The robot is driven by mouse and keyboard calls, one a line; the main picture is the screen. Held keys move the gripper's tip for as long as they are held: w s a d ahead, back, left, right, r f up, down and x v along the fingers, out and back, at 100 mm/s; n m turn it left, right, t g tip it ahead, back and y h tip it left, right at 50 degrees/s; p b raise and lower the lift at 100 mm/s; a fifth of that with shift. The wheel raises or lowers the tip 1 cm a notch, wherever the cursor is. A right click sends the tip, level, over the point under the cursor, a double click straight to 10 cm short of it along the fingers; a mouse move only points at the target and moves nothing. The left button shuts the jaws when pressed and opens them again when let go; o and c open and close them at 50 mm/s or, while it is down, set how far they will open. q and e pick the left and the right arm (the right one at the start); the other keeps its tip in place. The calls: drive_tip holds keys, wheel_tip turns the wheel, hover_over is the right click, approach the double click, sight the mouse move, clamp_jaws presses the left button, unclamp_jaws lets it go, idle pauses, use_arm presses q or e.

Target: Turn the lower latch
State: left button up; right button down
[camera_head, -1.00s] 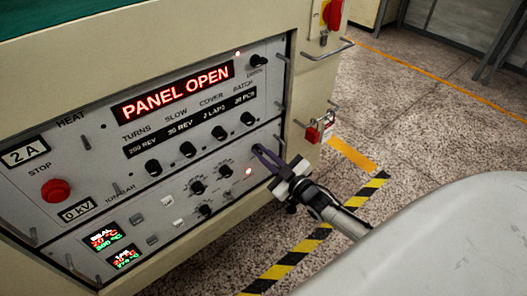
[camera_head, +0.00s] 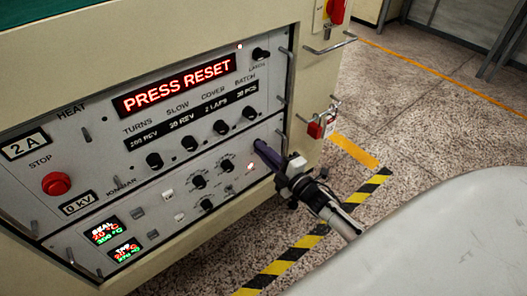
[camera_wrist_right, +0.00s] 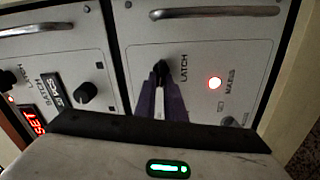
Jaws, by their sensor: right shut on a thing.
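The lower latch (camera_wrist_right: 161,65) is a small black knob on the lower grey panel (camera_wrist_right: 200,50), beside the word LATCH in the right wrist view. My right gripper (camera_head: 259,146) has purple fingers and is shut on this latch at the panel's right end. In the right wrist view the fingers (camera_wrist_right: 159,80) close around the knob and hide part of it. In the head view the fingers hide the latch. The upper panel has its own black latch knob (camera_head: 260,54). The display (camera_head: 178,86) reads PRESS RESET in red. My left gripper is not in view.
Several black knobs (camera_head: 221,127) and a red stop button (camera_head: 56,184) stand out from the panels. Metal handles (camera_head: 282,75) edge them. A red padlock (camera_head: 320,127) hangs at the cabinet's right side. Open floor (camera_head: 420,150) lies to the right.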

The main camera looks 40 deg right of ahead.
use_arm(q)
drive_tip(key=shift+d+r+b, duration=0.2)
drive_tip(key=shift+b, duration=0.1)
use_arm(e)
drive_tip(key=shift+f+n, duration=0.1)
drive_tip(key=shift+n, duration=1)
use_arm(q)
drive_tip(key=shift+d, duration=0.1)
use_arm(e)
drive_tip(key=c, duration=1.8)
unclamp_jaws()
drive_tip(key=shift+c, duration=0.2)
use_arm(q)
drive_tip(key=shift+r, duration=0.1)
use_arm(e)
drive_tip(key=shift+s, duration=0.1)
